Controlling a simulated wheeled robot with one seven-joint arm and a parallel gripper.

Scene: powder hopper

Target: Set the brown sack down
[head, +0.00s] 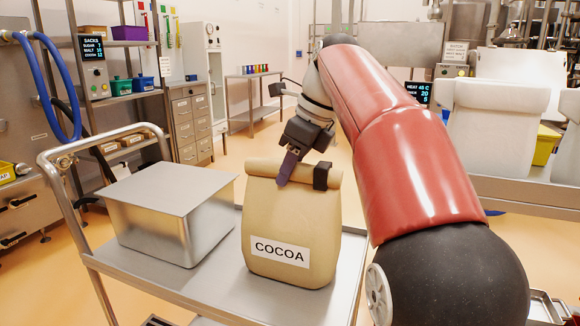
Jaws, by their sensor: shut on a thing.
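The brown sack (290,220) is upright with a rolled top and a white label reading COCOA. It is at the right part of the metal cart top (165,283), and its base appears to be on or just above that surface; I cannot tell which. My gripper (303,172) is shut on the sack's rolled top, coming from above. One purple-tipped finger shows in front of the roll, and a dark piece shows at its right end. My red arm covers the view to the right of the sack.
A lidded metal box (172,212) stands on the cart left of the sack, with a narrow gap between them. The cart's handle rail (100,143) rises at the far left. White sacks (497,132) stand on a bench at right. Open floor lies behind the cart.

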